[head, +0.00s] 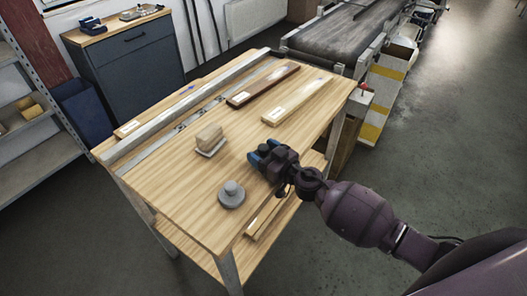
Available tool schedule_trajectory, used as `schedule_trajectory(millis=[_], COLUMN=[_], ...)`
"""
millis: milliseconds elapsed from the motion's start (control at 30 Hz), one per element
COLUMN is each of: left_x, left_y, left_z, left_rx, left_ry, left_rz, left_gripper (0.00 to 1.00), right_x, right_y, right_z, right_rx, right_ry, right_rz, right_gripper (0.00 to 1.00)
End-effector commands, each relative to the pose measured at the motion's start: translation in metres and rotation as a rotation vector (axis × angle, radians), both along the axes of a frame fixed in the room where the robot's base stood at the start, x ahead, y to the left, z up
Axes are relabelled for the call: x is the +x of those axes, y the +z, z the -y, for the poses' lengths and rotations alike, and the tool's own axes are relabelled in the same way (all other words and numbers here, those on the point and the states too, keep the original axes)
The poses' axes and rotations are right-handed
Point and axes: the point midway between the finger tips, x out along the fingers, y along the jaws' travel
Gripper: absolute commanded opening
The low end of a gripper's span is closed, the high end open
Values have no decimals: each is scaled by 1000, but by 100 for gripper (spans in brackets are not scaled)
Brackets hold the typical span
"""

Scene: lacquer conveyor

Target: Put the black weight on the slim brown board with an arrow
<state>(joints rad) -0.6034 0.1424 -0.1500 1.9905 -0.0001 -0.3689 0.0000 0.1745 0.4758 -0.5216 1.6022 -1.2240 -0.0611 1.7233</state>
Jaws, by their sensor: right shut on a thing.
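My right gripper (264,155) is over the right front part of the wooden table, its blue fingertips shut on a dark thing. This looks like the black weight, but the gripper hides most of it. A slim dark brown board (262,85) with a pale label at its left end lies towards the back of the table. A lighter tan board (296,101) lies in front and to the right of it. I cannot make out an arrow on either. Another slim light board (150,120) with a small blue mark lies along the far left edge. My left gripper is not in view.
A grey knobbed weight (231,196) stands at the table's front, left of my gripper. A beige block on a pale base (209,138) is behind it. A long metal rail (185,107) crosses the table's left side. The conveyor (345,35) is beyond the table.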

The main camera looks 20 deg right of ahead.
Motion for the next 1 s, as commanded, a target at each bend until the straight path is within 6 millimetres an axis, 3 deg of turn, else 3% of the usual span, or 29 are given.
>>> schedule_trajectory(millis=[167, 200, 333, 833, 1000], left_x=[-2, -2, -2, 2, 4], left_y=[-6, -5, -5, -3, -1], left_z=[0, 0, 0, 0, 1], left_rx=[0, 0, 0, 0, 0], left_ry=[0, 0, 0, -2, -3], left_rz=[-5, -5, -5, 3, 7], left_gripper=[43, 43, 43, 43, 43], right_x=[0, 0, 0, 0, -27], right_y=[-4, -4, -3, -4, -2], right_z=[0, 0, 0, 0, 13], right_rx=[3, 2, 1, -2, 1], right_ry=[0, 0, 0, 0, -1], right_rz=[1, -1, 0, 1, -3], right_gripper=[30, 75, 95, 95, 95])
